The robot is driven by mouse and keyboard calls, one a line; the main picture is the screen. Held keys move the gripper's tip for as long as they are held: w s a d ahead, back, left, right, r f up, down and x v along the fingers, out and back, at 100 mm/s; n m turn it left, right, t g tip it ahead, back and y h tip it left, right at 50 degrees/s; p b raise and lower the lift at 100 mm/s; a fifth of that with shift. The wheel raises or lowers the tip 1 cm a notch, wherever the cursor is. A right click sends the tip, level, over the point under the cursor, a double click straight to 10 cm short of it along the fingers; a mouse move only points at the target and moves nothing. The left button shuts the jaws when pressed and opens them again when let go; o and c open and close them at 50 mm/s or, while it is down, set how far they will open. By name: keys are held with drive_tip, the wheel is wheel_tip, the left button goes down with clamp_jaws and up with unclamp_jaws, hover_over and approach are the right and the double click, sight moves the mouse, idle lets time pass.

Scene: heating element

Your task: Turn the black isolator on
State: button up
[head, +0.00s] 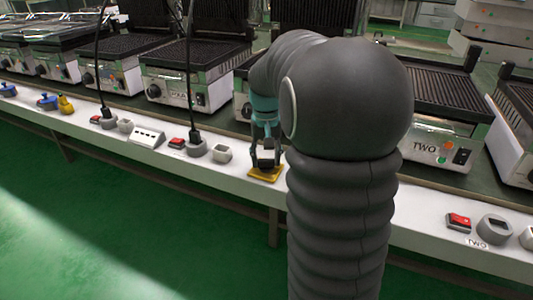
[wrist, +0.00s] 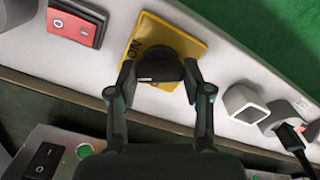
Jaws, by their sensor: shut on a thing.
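The black isolator knob (wrist: 160,66) sits on a square yellow plate (wrist: 172,33) fixed to the white bench front. Lettering that looks like "ON" shows on the plate at the knob's left edge. My gripper (wrist: 158,74) has one finger on each side of the knob and is shut on it. In the head view, my gripper (head: 266,158) reaches down to the yellow plate (head: 265,174), and the knob is dark between the fingers. The knob's pointing direction is hard to tell, and any other lettering is hidden.
A red rocker switch (wrist: 73,22) is left of the plate and a grey socket (wrist: 244,103) is right of it in the wrist view. Contact grills (head: 182,88) line the bench behind. Black cables hang to plugs (head: 196,145) on the left.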

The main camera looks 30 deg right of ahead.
sight(266, 159)
drive_tip(key=m+p, duration=0.1)
drive_tip(key=m, duration=0.4)
drive_tip(key=shift+m+p, duration=0.3)
drive_tip(key=shift+m, duration=0.1)
idle(0.4)
drive_tip(key=o, duration=1.2)
drive_tip(key=shift+c, duration=0.2)
wheel_tip(266, 159, up, 12)
